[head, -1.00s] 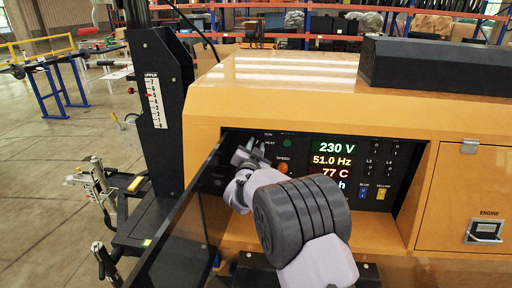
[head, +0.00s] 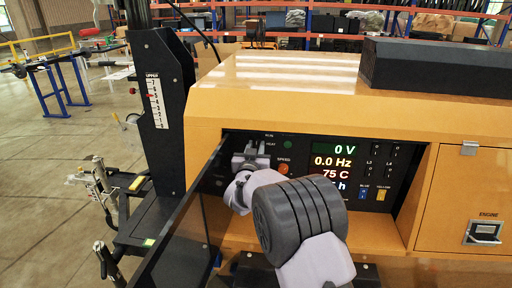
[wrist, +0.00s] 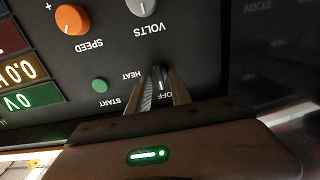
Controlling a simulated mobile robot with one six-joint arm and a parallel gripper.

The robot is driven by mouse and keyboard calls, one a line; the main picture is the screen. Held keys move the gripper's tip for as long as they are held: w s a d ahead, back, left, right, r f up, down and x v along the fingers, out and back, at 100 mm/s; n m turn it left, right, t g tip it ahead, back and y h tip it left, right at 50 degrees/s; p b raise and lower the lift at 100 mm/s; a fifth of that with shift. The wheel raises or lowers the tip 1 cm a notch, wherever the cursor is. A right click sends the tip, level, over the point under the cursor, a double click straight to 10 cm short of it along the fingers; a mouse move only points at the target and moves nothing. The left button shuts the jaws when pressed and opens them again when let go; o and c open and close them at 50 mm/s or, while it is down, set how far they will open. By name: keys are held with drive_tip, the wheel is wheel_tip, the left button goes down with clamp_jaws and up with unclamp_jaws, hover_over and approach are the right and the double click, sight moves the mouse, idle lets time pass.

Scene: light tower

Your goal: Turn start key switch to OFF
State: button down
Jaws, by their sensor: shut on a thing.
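The start key switch (wrist: 160,76) sits on the black control panel, beside the HEAT and OFF labels in the wrist view. My gripper (wrist: 159,88) is shut on the switch, with a finger on either side of it. In the wrist view the switch lies in line with the OFF label. In the head view my gripper (head: 250,152) is at the panel's left part and hides the switch. The display (head: 334,166) reads 0 V, 0.0 Hz and 75 C.
An orange SPEED knob (wrist: 72,19), a green START button (wrist: 99,85) and a VOLTS knob (wrist: 141,5) are close by. An open dark door (head: 180,235) stands left of my arm. A yellow-orange housing (head: 280,105) surrounds the panel recess.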

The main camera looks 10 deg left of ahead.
idle(0.3)
drive_tip(key=c, duration=1.5)
unclamp_jaws()
drive_tip(key=s, duration=0.5)
drive_tip(key=s+p, duration=0.1)
drive_tip(key=s, duration=1.1)
drive_tip(key=shift+s+a+p, duration=0.25)
drive_tip(key=shift+a+p, duration=0.05)
